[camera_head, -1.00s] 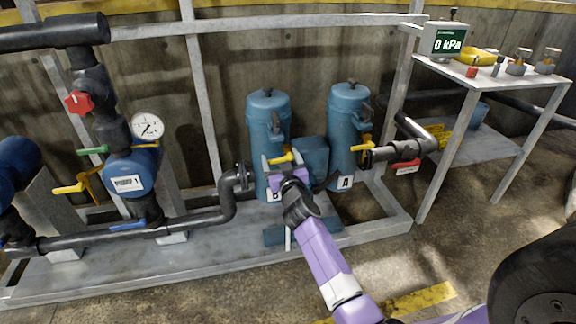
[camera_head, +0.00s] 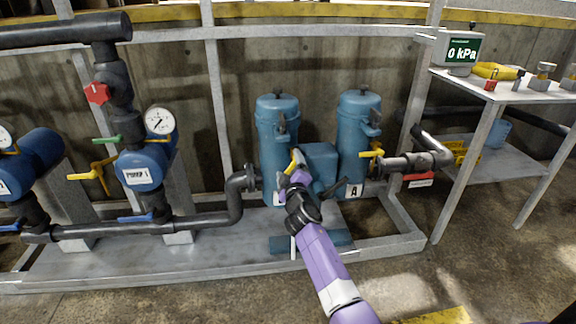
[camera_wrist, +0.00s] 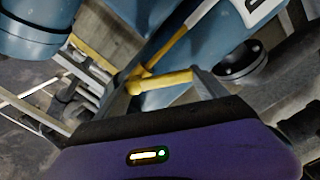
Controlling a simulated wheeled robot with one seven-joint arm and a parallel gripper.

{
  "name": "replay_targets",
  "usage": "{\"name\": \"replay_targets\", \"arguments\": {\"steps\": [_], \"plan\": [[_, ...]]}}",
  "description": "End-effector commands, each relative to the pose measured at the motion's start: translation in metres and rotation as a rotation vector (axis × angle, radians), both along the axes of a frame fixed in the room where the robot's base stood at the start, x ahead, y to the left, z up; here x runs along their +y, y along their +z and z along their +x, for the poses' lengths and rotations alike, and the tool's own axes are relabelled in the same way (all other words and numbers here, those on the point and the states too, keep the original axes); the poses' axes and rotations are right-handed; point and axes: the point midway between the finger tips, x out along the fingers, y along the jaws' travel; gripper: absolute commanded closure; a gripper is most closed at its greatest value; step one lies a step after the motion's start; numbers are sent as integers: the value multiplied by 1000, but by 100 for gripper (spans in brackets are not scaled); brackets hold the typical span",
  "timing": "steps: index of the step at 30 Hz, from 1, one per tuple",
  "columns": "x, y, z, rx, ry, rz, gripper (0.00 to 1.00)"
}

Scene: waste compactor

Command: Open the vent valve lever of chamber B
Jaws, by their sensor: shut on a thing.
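Chamber B (camera_head: 279,140) is the left of two blue upright cylinders; my gripper largely covers its label. Its yellow vent valve lever (camera_head: 299,156) is at the front, low on the cylinder, and appears slanted in the head view. My gripper (camera_head: 292,173) is at this lever. In the wrist view the yellow lever (camera_wrist: 165,80) lies across the gap between the two fingers of my gripper, which is shut on it. Chamber A (camera_head: 358,135), marked with an A label, stands to the right with its own yellow lever (camera_head: 371,153) roughly level.
A blue box (camera_head: 319,165) stands between the chambers. Black pipe (camera_head: 235,205) runs on the left to pump 1 (camera_head: 142,170). A grey frame post (camera_head: 217,110) stands left of chamber B. A bench (camera_head: 515,92) with a 0 kPa display (camera_head: 461,50) is at right.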

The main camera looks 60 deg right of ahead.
Motion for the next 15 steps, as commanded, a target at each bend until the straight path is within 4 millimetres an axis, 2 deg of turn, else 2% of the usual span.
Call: {"name": "replay_targets", "arguments": {"steps": [15], "plan": [[-7,-8,-9,329,2,-282,91]]}}
